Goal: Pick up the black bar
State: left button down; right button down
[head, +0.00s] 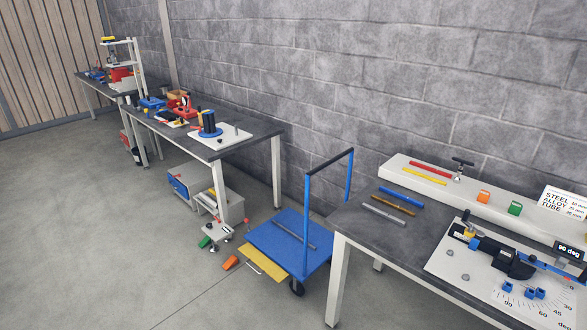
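I cannot pick out a loose bar that is plainly black. A dark grey bar (296,235) lies on the blue deck of the trolley, and its exact colour is hard to tell. On the right table a blue bar (401,197), a brown bar (394,205) and a grey bar (384,213) lie side by side. A red bar (431,170) and a yellow bar (425,177) lie on the white rack (394,167) behind them. Neither of my grippers is in view.
The blue trolley (262,238) with a black-topped handle stands beside the right table (350,222). A white bending plate (455,262) fills that table's front right. Open floor extends left.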

aim_at(490, 244)
jog(key=z, duration=1.55)
